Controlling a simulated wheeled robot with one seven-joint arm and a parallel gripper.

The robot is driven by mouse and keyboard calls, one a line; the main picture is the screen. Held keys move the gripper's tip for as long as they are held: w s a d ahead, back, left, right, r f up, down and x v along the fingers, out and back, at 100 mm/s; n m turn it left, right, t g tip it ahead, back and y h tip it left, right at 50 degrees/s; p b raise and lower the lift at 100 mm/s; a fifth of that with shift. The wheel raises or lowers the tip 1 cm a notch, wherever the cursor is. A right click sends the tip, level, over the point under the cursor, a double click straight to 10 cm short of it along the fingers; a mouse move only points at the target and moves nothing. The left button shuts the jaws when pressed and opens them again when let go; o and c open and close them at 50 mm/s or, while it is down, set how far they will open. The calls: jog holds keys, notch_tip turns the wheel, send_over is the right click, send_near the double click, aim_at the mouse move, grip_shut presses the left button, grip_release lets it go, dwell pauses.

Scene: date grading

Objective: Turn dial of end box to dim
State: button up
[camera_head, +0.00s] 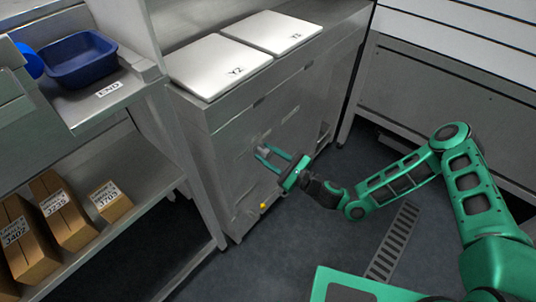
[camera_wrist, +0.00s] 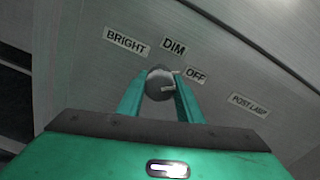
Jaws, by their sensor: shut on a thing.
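My gripper (camera_head: 269,156) reaches the front of the grey metal cabinet (camera_head: 228,140). In the wrist view its two green fingers (camera_wrist: 159,80) are shut on a round grey dial (camera_wrist: 158,88), one on each side. Above the dial, the panel (camera_wrist: 85,75) has the labels BRIGHT (camera_wrist: 126,40) at the left, DIM (camera_wrist: 173,47) at top and OFF (camera_wrist: 195,75) at the right. A light mark shows on the dial's right side, toward OFF; its exact setting is hard to tell. In the head view the dial is small and mostly hidden by the fingers.
A POST LAMP label (camera_wrist: 248,105) is right of the dial. Two white lids, Y2 (camera_head: 220,66) and Y3 (camera_head: 272,32), lie on the cabinet top. A blue bin (camera_head: 78,60) stands on a shelf marked END (camera_head: 109,89), with cardboard boxes (camera_head: 62,212) below. Floor before the cabinet is open.

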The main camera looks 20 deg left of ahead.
jog(key=n, duration=0.5)
jog(key=shift+n, duration=0.4)
jog(key=n, duration=0.4)
jog(key=shift+n, duration=0.4)
jog(key=o, duration=1)
jog(key=shift+o, duration=0.2)
jog(key=shift+d, duration=0.15)
jog(key=v, duration=1)
jog(key=shift+d, duration=0.25)
